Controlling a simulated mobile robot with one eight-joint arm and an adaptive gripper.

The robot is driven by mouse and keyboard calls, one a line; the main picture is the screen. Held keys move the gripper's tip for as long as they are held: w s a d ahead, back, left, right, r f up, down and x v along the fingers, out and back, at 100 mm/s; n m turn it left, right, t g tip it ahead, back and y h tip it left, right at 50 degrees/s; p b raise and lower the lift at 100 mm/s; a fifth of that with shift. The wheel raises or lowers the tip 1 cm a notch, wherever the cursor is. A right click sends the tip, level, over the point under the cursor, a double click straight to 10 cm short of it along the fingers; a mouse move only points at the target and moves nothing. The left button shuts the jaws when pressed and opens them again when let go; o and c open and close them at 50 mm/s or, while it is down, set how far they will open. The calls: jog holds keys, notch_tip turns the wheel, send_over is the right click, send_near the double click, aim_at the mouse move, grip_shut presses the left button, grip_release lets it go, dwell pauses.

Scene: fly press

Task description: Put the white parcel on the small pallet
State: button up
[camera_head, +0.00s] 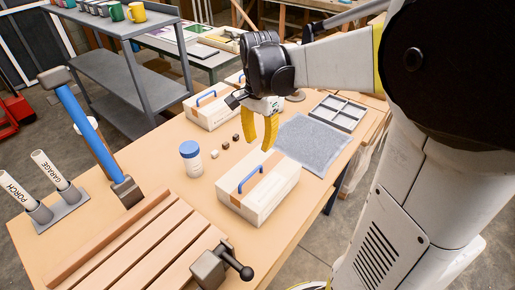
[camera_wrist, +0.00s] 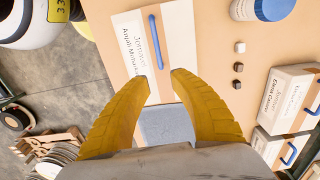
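A white parcel (camera_head: 259,190) with a brown band and a blue handle lies on the wooden table; it also shows in the wrist view (camera_wrist: 180,30), with a printed name label. My gripper (camera_head: 257,143) is open and empty, above and just behind this parcel. In the wrist view my yellow fingertips (camera_wrist: 162,82) stand apart near one end of the parcel, with the handle ahead of them. Similar white parcels stand at the table's back edge (camera_head: 207,111). A low slatted wooden platform (camera_head: 150,250), perhaps the small pallet, lies at the front left.
A blue-capped jar (camera_head: 191,160) and three small cubes (camera_head: 226,145) stand left of the parcel. A grey mat (camera_head: 310,143) and a divided tray (camera_head: 339,112) lie behind.

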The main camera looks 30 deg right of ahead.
jog(key=s+a+r+n+t, duration=0.2)
jog(key=s+a+n+t, duration=0.5)
jog(key=s+a+n, duration=0.3)
jog(key=a+n, duration=0.1)
jog(key=n, duration=0.3)
jog(key=shift+a+r, duration=0.25)
jog(key=shift+r, duration=0.05)
jog(key=shift+s, duration=0.1)
